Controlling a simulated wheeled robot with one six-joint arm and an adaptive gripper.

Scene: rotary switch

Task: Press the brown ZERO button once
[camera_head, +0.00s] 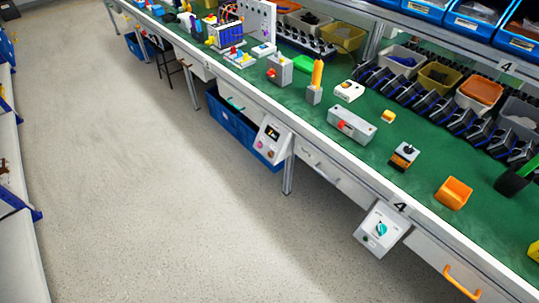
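A grey control box (270,141) with a small dark lit display (272,131) hangs at the front edge of the green workbench, near the middle of the picture. Small round reddish or brownish buttons (267,148) show below the display. They are too small for me to read any label, so I cannot tell which one is ZERO. A second grey box (381,229) with a teal rotary knob hangs at the front edge farther right. My gripper is not in view.
The green bench top (420,190) holds a grey box with a red button (351,125), an orange block (453,193) and other small items. An orange drawer handle (462,281) sticks out at lower right. A blue crate (238,130) stands under the bench. The grey floor (150,180) in front is clear.

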